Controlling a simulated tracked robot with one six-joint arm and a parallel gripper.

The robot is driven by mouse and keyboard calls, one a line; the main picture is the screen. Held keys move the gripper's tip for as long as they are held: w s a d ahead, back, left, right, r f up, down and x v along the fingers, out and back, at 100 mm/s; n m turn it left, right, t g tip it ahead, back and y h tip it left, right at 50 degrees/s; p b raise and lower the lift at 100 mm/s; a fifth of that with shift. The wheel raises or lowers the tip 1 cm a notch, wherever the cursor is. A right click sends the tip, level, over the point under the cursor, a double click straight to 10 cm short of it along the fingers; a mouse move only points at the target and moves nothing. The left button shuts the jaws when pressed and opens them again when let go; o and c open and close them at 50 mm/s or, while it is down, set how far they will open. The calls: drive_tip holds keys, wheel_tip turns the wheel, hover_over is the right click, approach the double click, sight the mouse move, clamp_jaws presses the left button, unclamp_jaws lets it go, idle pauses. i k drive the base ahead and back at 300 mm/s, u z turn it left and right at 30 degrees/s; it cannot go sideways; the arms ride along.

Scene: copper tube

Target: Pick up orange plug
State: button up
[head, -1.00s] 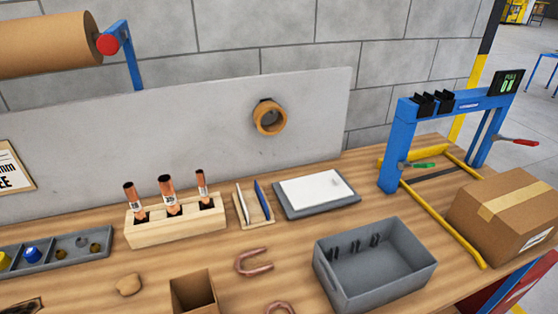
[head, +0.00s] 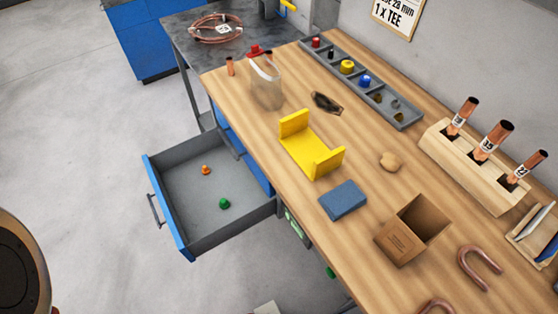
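The orange plug (head: 206,169) is a small orange piece standing on the grey floor of an open blue-fronted drawer (head: 174,214) at the left of the workbench, in the head view. A similar green plug (head: 224,203) stands in the same drawer, nearer the camera and slightly to the right. The two plugs are apart from each other. My gripper is not in view.
The wooden bench (head: 262,118) borders the drawer on the right. Grey floor (head: 75,130) left of the drawer is clear.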

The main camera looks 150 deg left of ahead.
sight(205, 170)
drive_tip(key=u, duration=5.6)
drive_tip(key=i, duration=0.1)
drive_tip(key=u, duration=1.1)
